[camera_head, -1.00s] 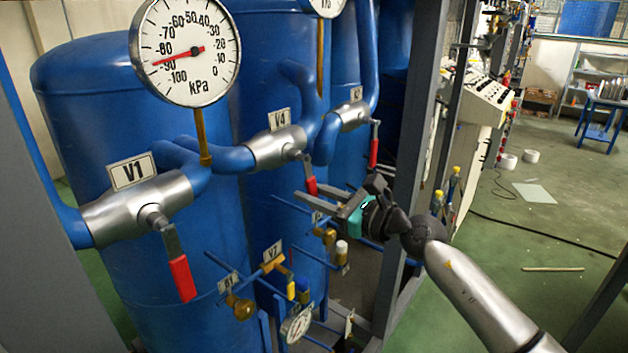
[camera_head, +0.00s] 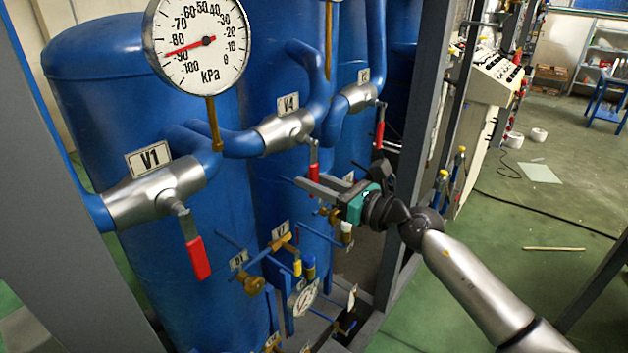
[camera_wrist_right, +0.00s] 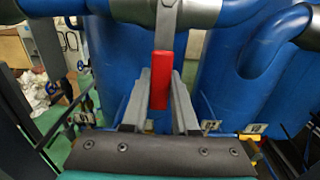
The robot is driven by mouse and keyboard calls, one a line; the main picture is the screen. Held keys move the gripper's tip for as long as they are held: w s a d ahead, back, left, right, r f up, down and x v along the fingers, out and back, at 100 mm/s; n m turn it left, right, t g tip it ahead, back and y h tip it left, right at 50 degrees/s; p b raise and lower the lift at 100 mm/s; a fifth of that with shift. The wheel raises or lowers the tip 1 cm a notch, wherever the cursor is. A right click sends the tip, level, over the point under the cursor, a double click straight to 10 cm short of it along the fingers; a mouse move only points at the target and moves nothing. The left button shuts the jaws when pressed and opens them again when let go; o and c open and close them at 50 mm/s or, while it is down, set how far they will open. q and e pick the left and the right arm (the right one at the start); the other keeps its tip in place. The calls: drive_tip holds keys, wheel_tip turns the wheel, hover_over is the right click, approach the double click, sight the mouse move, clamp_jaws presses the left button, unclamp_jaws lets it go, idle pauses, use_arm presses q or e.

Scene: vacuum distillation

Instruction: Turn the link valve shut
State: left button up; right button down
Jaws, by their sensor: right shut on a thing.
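The valve marked V4 (camera_head: 287,133) is a silver body on a blue pipe, with a red lever handle (camera_head: 314,176) hanging down from it. My right gripper (camera_head: 306,181) reaches in from the right and is shut on this red handle. In the right wrist view the red handle (camera_wrist_right: 161,80) hangs upright between the two grey fingers, and its grey stem runs up to the pipe. The lower end of the handle is close to the gripper's palm. My left gripper is not in view.
Valve V1 (camera_head: 150,197) with a red handle (camera_head: 198,258) is at the left, and another red-handled valve (camera_head: 357,97) is behind V4. A pressure gauge (camera_head: 198,60) stands above. Small brass valves (camera_head: 254,285) sit below. A grey frame post (camera_head: 412,150) rises beside my right arm.

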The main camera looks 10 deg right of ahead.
drive_tip(key=c, duration=0.7)
unclamp_jaws()
drive_tip(key=shift+a, duration=0.1)
drive_tip(key=shift+s, duration=0.1)
drive_tip(key=shift+b+v, duration=2.65)
drive_tip(key=shift+v, duration=4.95)
